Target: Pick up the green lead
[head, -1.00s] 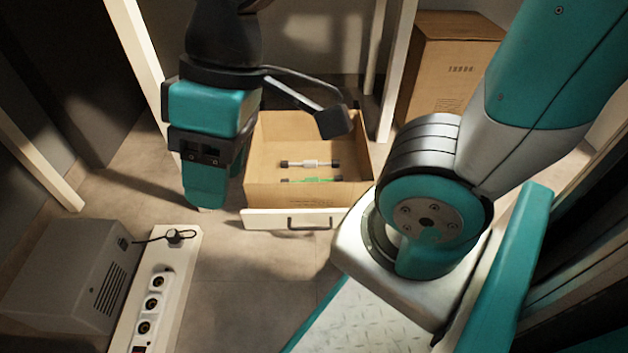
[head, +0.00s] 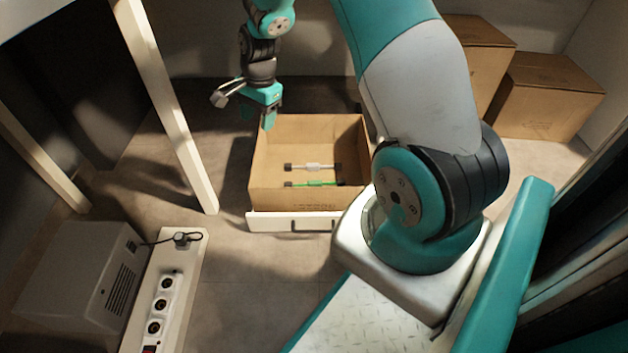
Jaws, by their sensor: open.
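The green lead (head: 314,184) lies in an open brown box (head: 255,178), close to its near wall. It is a thin green bar with dark ends. A similar white lead (head: 312,166) lies just behind it, roughly parallel. My gripper (head: 257,116) is open and empty, pointing down near the box's far left corner. It is apart from both leads. My arm's nearer links do not cover the green lead.
A white panel with a dark handle (head: 293,226) fronts the box. A grey appliance (head: 75,275) and a white socket strip (head: 165,290) are at lower left. White posts (head: 170,110) stand left. Closed cartons (head: 545,92) stand at back right. Floor before the box is clear.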

